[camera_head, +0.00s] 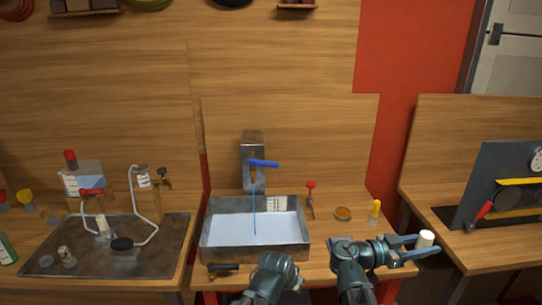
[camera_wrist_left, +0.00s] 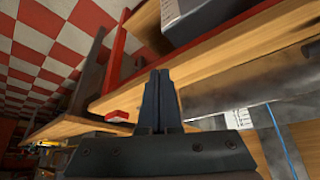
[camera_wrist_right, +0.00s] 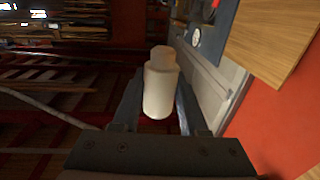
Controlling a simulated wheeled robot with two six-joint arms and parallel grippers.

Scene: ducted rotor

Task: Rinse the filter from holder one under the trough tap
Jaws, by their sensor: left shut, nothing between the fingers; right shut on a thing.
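A white cylindrical filter (camera_head: 426,238) is held at the right by my right gripper (camera_head: 422,246). In the right wrist view the filter (camera_wrist_right: 160,86) sits between the two fingers, its narrower end outward. The metal trough (camera_head: 303,251) stands on the middle bench, left of the filter and apart from it. The tap (camera_head: 262,163) has a blue handle, and a thin blue stream falls from it into the trough. My left gripper (camera_wrist_left: 162,100) is shut and empty; in the head view its arm is in front of the trough. I cannot tell which fitting is holder one.
A dark tray (camera_head: 60,265) with glass tubing and small parts is on the left. A red-topped tool (camera_head: 311,195), a round dish (camera_head: 343,213) and a yellow-capped bottle (camera_head: 375,210) stand right of the trough. A black-handled item (camera_head: 222,268) lies at its front.

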